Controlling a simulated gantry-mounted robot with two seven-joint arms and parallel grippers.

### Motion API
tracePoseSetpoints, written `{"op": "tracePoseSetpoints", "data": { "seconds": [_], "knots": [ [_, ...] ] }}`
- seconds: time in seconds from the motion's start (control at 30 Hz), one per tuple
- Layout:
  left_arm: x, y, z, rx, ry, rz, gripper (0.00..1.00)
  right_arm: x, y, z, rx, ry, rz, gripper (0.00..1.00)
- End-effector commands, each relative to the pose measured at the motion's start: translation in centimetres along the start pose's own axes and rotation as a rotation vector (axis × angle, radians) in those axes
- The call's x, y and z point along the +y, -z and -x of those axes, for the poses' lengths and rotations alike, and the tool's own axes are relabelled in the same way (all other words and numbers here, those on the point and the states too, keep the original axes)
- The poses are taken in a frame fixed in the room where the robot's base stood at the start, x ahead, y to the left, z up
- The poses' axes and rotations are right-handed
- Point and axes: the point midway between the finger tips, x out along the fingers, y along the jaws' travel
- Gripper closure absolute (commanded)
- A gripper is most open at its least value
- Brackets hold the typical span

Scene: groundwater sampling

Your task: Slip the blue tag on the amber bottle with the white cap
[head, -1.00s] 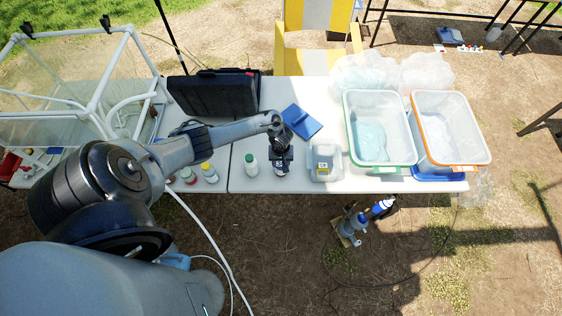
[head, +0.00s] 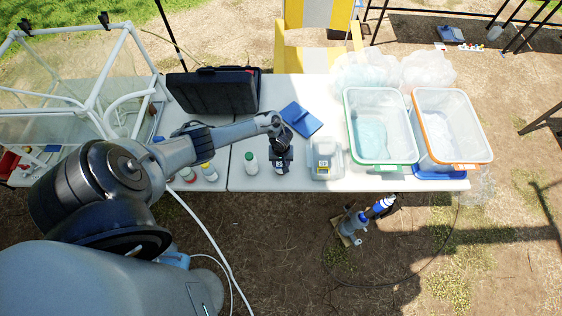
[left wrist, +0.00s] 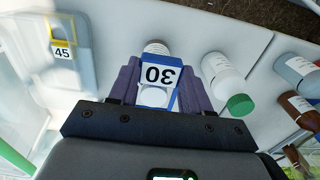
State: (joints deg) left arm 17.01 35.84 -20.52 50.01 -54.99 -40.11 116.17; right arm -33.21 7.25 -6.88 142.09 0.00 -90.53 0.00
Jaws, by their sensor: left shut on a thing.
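The blue tag (left wrist: 172,93), with a white label reading 30, is held between the purple fingers of my left gripper (left wrist: 158,92). The amber bottle (left wrist: 156,47) stands upright just beyond it on the white table. Its white cap (left wrist: 154,97) shows in the tag's opening, so the two line up. I cannot tell whether the tag is above the cap or around it. In the head view my left gripper (head: 281,157) points down over this bottle (head: 280,170), hiding most of it. My right gripper is not in view.
A white bottle with a green cap (head: 251,162) stands close left of the gripper. A clear container with a yellow tag (head: 324,158) is to the right. Red- and yellow-capped bottles (head: 208,172) stand farther left. A blue clipboard-like object (head: 301,119) lies behind the gripper.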

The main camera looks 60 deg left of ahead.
Motion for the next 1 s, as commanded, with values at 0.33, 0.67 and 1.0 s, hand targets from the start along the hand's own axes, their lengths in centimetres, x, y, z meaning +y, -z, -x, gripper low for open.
{"op": "tracePoseSetpoints", "data": {
  "seconds": [0.33,0.67,1.0],
  "knots": [
    [0.0,0.0,-1.2,-0.001,0.000,0.000,0.69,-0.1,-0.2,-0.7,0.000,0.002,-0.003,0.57],
    [0.0,0.0,-1.8,0.000,0.000,0.001,0.69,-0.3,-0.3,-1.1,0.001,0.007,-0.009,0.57],
    [0.0,0.0,-1.8,0.000,0.000,0.000,0.41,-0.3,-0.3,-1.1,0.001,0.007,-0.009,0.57]
  ]
}}
